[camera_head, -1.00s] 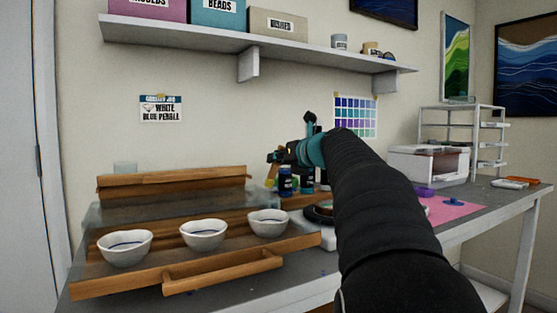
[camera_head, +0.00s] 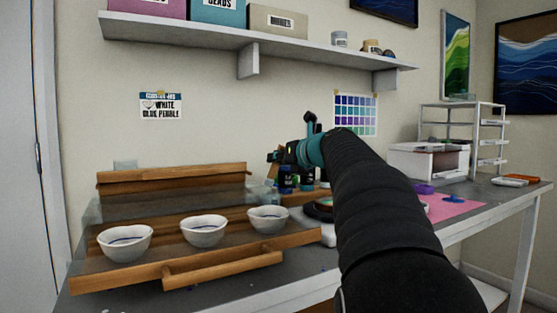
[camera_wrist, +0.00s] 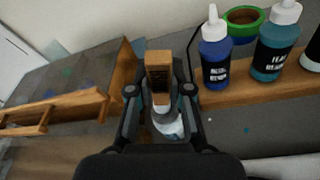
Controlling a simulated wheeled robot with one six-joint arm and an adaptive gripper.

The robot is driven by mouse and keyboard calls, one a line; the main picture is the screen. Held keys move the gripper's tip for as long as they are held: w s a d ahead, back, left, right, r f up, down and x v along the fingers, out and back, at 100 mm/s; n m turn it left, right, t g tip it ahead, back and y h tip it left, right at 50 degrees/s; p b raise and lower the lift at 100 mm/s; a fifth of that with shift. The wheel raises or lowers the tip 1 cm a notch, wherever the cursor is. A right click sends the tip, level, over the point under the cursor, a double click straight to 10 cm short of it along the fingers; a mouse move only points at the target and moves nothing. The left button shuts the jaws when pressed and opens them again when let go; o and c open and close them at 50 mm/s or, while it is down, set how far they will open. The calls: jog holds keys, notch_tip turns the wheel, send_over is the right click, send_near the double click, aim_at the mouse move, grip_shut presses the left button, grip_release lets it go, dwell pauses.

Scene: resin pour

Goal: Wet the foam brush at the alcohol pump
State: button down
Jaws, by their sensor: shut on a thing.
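In the wrist view my gripper (camera_wrist: 160,92) is shut on the foam brush, whose wooden handle (camera_wrist: 159,62) shows between the fingers. The foam end cannot be made out. A pale bottle with a white part (camera_wrist: 167,125), apparently the alcohol pump, shows just beyond and below the fingers. I cannot tell whether the brush touches it. In the head view my gripper (camera_head: 279,157) is above the dark bottles at the back of the bench, and the brush is hard to make out there.
A blue bottle (camera_wrist: 215,55) and a teal bottle (camera_wrist: 274,45) stand right of the gripper along a wooden rack (camera_wrist: 240,92). A green-rimmed container (camera_wrist: 245,18) is behind them. Several white bowls (camera_head: 204,231) stand on a wooden-edged stand at left. A pink mat (camera_head: 452,208) lies right.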

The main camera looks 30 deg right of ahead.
dwell(0.3)
notch_tip(320, 180, up, 3)
jog(key=p, duration=0.3)
jog(key=shift+f, duration=0.15)
jog(key=shift+r, duration=2.15)
